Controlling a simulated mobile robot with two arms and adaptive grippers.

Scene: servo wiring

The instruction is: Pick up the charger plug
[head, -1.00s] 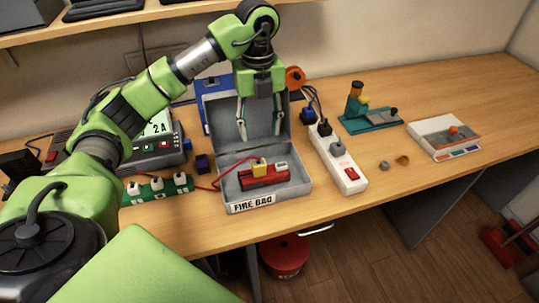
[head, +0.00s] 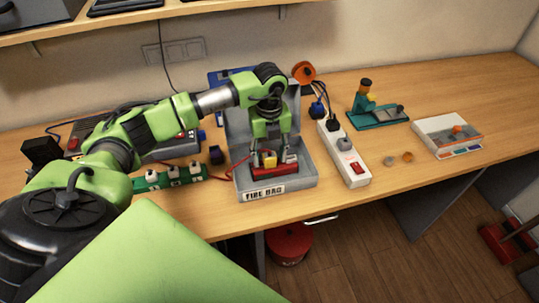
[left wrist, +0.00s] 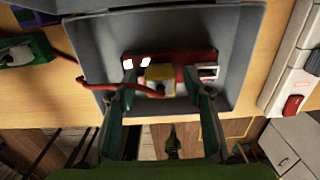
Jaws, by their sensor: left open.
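A yellow plug (head: 269,159) with a red lead, which looks like the charger plug, sits at the red battery pack (head: 275,172) inside the open grey fire bag box (head: 306,180). My left gripper (head: 270,150) is open and points down into the box, with its fingers at either side of the plug. In the left wrist view, the yellow plug (left wrist: 160,80) shows between and beyond the spread fingers (left wrist: 160,95), against the red pack (left wrist: 190,60). I cannot tell if a finger touches anything. My right gripper is not in view.
A white power strip (head: 344,155) with plugs stands right of the box. A green terminal board (head: 170,178) lies left, its red wire running into the box.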

